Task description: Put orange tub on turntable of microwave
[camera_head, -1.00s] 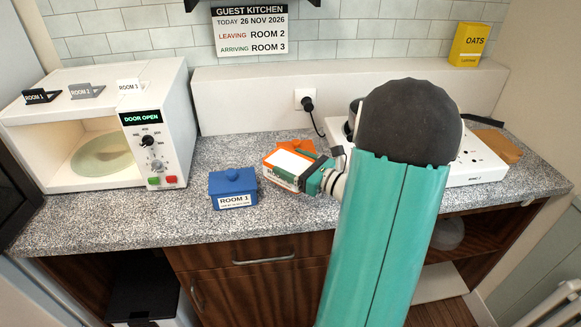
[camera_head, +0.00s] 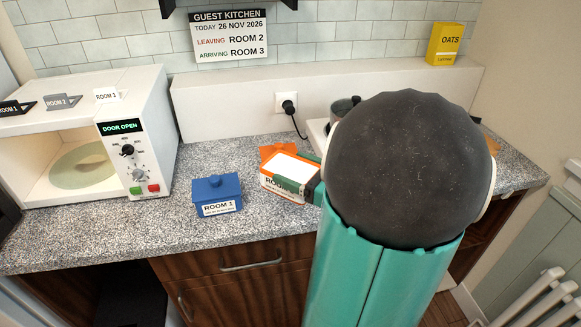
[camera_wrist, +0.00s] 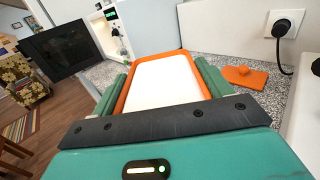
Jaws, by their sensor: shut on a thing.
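The orange tub (camera_head: 287,172) has a white inside or filling and a label on its front; it also fills the middle of the wrist view (camera_wrist: 163,82). My gripper (camera_wrist: 160,95) is shut on it, with a green finger along each side. In the head view my arm hides part of the gripper. The microwave (camera_head: 155,110) stands at the left, its display reading "DOOR OPEN". The turntable (camera_head: 84,164) shows as a pale round plate inside its open cavity, with nothing seen on it.
A blue lidded tub (camera_head: 217,194) marked "ROOM 1" stands between the microwave and the orange tub. An orange lid (camera_wrist: 244,77) lies on the counter behind the tub. A socket with a plug (camera_head: 288,104) is on the back wall. Speckled counter (camera_head: 120,225) is clear before the microwave.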

